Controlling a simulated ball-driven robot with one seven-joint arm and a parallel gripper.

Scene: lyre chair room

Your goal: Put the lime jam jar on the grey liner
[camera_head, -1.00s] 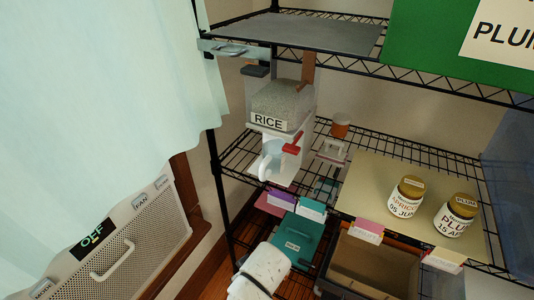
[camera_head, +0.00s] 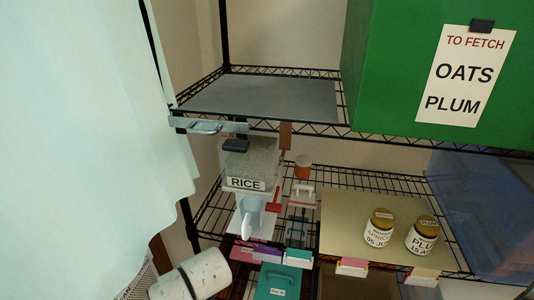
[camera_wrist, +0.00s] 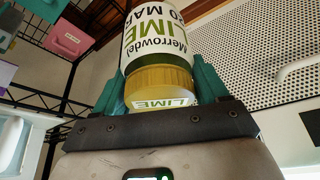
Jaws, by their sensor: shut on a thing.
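My gripper (camera_wrist: 160,90) is shut on the lime jam jar (camera_wrist: 154,42) in the wrist view, its teal fingers on either side of the jar. The jar has a gold lid and a white label reading LIME; it looks upside down in that picture. In the head view the jar and fingers are out of sight; only a white part of my arm shows at the bottom. The grey liner (camera_head: 282,98) lies flat on the upper wire shelf, left of a green box, and its visible surface is bare.
The green box (camera_head: 400,70) carries a note reading OATS, PLUM. Below, a rice dispenser (camera_head: 247,170) hangs under the upper shelf, and apricot (camera_head: 379,228) and plum (camera_head: 422,236) jars stand on a tan liner (camera_head: 340,215). A pale curtain (camera_head: 80,130) hangs at left.

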